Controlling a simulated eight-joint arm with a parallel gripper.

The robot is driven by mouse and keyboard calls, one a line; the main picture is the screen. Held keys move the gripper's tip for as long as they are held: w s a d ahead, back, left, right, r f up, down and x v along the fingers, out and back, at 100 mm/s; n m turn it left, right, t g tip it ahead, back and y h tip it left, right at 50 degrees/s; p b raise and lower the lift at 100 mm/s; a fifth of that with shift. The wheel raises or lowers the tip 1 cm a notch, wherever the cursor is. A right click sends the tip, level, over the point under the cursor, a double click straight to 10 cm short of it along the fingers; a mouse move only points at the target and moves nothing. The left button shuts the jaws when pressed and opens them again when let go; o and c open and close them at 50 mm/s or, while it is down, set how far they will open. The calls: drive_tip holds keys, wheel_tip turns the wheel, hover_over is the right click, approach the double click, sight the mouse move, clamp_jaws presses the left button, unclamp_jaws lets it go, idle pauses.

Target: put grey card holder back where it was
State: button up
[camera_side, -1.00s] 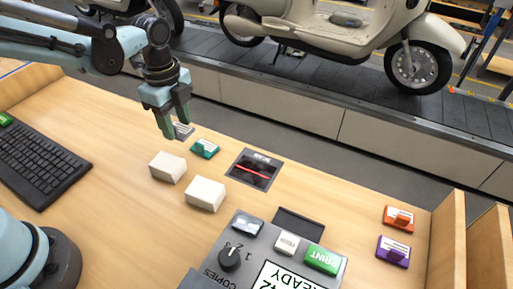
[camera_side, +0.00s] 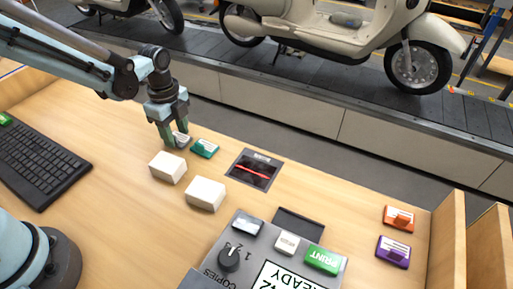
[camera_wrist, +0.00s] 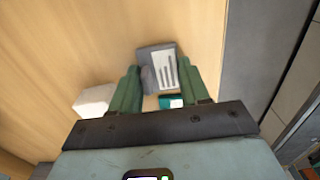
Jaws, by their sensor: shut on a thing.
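The grey card holder (camera_wrist: 165,68) has a white label with dark bars and a grey grip block. It shows between the fingers of my gripper (camera_wrist: 158,88) in the wrist view. My gripper (camera_side: 174,139) is shut on the card holder and points down, low at the far edge of the desk. In the side view the card holder (camera_side: 182,139) is partly hidden by the fingers. It is at or just above the desk top; I cannot tell whether it touches. A teal card holder (camera_side: 205,148) lies close to its right.
Two white blocks (camera_side: 168,167) stand just in front of my gripper. A scanner window with a red line (camera_side: 252,170) lies to the right. Orange (camera_side: 399,217) and purple (camera_side: 393,251) card holders lie far right. A keyboard (camera_side: 38,164) is at left; a control panel (camera_side: 270,250) is in front.

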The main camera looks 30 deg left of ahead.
drive_tip(key=shift+f, duration=0.15)
drive_tip(key=o, duration=1)
wheel_tip(320, 180, up, 12)
drive_tip(key=s+n+t, duration=0.2)
drive_tip(key=s+n, duration=0.1)
drive_tip(key=n, duration=0.3)
drive_tip(key=s+r+n+t, duration=0.1)
drive_tip(key=s+n+t, duration=0.1)
drive_tip(key=s+n, duration=0.2)
drive_tip(key=s+a+n+t, duration=0.1)
drive_tip(key=s+n+t, duration=0.2)
drive_tip(key=n, duration=0.5)
drive_tip(key=shift+s+r, duration=0.25)
drive_tip(key=shift+r, duration=0.1)
